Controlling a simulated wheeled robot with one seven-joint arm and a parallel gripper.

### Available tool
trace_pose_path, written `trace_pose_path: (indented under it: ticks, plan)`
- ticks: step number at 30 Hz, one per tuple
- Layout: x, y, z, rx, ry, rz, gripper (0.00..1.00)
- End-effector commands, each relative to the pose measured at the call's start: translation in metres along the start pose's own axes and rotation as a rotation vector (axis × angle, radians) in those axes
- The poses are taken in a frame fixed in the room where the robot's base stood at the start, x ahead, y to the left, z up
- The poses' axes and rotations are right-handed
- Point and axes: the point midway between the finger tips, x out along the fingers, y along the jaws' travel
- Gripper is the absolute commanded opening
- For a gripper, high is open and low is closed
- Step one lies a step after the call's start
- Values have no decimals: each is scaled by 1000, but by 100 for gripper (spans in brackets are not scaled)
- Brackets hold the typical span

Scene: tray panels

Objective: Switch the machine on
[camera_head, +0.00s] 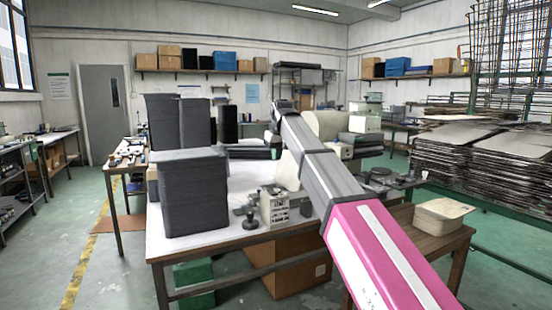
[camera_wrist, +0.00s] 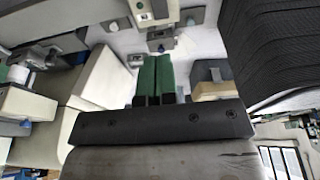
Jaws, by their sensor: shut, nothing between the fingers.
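A cream machine (camera_head: 274,210) with a slotted front panel stands near the front edge of the white-topped table (camera_head: 215,243), partly behind my arm in the head view. I cannot make out a switch on it. In the wrist view, my gripper (camera_wrist: 155,60) shows two green fingers side by side, shut and empty. I cannot tell whether this panel belongs to the cream machine. In the head view my arm reaches away over the table, and its fingers cannot be made out.
Tall dark stacks of panels (camera_head: 193,195) stand at the left of the table. A small black-knobbed part (camera_head: 250,220) sits by the machine. A pale stack (camera_head: 440,216) is on the brown table at right. Large metal sheets (camera_head: 480,155) lie further right. The floor at left is open.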

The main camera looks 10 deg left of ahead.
Motion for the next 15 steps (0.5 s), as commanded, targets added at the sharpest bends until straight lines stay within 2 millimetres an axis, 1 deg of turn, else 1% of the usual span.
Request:
trace_pose_path:
  ticks: [4,7,15]
  plan:
    - [0,0,0,0,-1,0,0]
    - [0,0,-4,0,-7,0,0]
    - [3,2,-31,0,-72,1,0]
